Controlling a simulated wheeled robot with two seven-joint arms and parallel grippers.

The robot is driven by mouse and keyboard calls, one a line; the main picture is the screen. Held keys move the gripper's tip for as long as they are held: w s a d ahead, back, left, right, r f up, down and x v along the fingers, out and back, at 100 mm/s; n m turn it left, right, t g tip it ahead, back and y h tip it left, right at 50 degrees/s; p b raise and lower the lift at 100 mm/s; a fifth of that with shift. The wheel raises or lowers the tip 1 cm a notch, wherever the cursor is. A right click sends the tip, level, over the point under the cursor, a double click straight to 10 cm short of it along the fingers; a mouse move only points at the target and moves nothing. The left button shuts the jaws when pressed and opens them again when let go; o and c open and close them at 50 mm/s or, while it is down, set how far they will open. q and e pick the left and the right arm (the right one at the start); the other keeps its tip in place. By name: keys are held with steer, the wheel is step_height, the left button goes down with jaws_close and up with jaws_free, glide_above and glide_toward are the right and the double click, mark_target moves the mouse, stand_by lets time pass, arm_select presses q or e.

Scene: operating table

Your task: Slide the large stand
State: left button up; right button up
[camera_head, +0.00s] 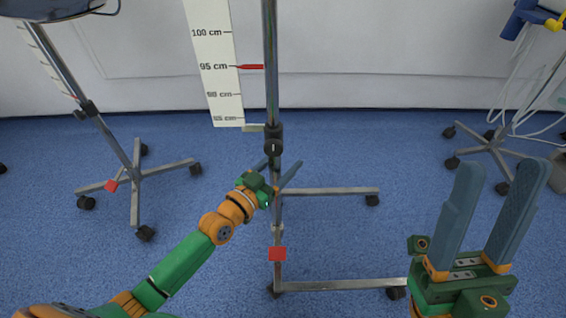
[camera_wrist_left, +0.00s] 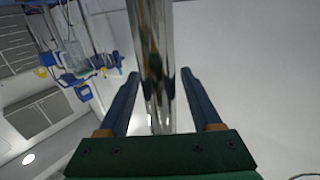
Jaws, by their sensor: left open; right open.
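The large stand is a chrome pole (camera_head: 271,60) in the middle of the head view, with a low wheeled base (camera_head: 330,191) and a red square marker (camera_head: 277,254) near its foot. My left gripper (camera_head: 278,172) is at the pole, below its black clamp (camera_head: 273,138). In the left wrist view the pole (camera_wrist_left: 155,85) runs between the two open fingers of my left gripper (camera_wrist_left: 160,92), with gaps visible at both sides. My right gripper (camera_head: 497,205) is open and empty at the right, fingers pointing up, apart from the stand.
A white scale board (camera_head: 217,90) with a red pointer (camera_head: 250,67) is beside the pole. A smaller wheeled stand (camera_head: 134,175) is at the left. Another wheeled base (camera_head: 490,143) with cables is at the right. Blue floor between them is clear; a white wall closes the back.

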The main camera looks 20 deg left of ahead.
arm_select(q)
jaws_close()
stand_by(1.4)
